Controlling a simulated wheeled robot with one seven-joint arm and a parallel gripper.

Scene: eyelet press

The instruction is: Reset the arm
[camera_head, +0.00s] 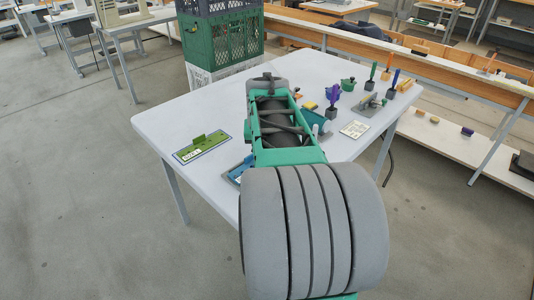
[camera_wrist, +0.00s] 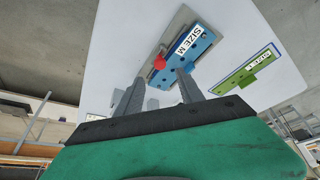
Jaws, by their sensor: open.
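My gripper (camera_wrist: 160,80) is open in the wrist view, its two dark fingers apart with nothing seen between them. Beyond the fingertips lies a blue plate (camera_wrist: 208,42) labelled "SIZE M", with a red knob beside its label. A green plate (camera_wrist: 246,72) with a label lies to its right. In the head view my green and grey arm reaches over the white table (camera_head: 165,125), and I cannot make out the fingers. The green plate (camera_head: 203,148) lies left of the arm; the blue plate (camera_head: 237,173) is mostly hidden by it.
Right of my arm, the table holds a teal object (camera_head: 319,119), a pale card (camera_head: 355,129), a purple piece (camera_head: 333,92) on a dark stand, and several small items. Stacked crates (camera_head: 222,48) stand behind the table. A wooden bench (camera_head: 440,62) runs along the right. The table's left corner is clear.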

